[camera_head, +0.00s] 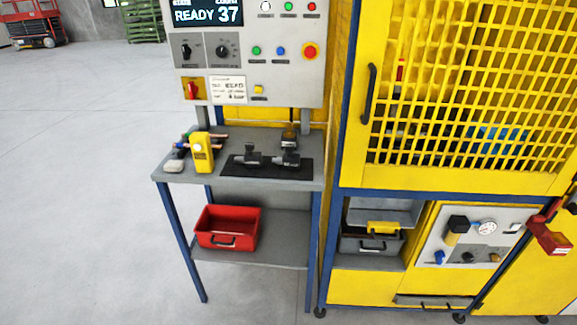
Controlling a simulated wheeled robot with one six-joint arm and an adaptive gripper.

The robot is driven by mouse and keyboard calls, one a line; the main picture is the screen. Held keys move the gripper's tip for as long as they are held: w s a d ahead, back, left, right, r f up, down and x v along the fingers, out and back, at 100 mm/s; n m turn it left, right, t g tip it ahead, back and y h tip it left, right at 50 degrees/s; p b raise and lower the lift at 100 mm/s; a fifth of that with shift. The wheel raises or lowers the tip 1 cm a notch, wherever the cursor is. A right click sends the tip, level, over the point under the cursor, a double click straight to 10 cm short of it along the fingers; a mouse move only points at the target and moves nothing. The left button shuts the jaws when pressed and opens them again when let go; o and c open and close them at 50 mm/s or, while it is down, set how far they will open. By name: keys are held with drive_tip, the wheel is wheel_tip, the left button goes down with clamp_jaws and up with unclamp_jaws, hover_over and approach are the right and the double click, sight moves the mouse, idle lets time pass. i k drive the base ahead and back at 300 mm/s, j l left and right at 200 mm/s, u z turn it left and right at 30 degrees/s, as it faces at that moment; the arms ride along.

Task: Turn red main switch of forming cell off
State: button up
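The red main switch (192,89) is on the lower left of the grey control panel (262,72), on a yellow backing. Its red handle looks roughly upright, but it is too small to read its exact position. Beside it on the right is a white label plate (228,90) with black print. The panel's display (208,14) reads READY 37. My gripper is not in view, and nothing touches the switch.
Below the panel is a grey bench (230,145) with a yellow device (202,152), tools and a black mat (240,171). A red bin (228,228) sits on its lower shelf. A yellow mesh-fronted cell (455,100) stands at right.

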sight(193, 89)
drive_tip(key=i+j, duration=0.2)
drive_tip(key=j, duration=0.2)
drive_tip(key=i+j, duration=0.2)
drive_tip(key=j, duration=0.15)
drive_tip(key=i+j, duration=0.2)
drive_tip(key=j, duration=0.2)
drive_tip(key=i+j, duration=0.15)
drive_tip(key=j, duration=0.25)
drive_tip(key=i+j, duration=0.2)
drive_tip(key=j, duration=0.2)
drive_tip(key=u, duration=0.05)
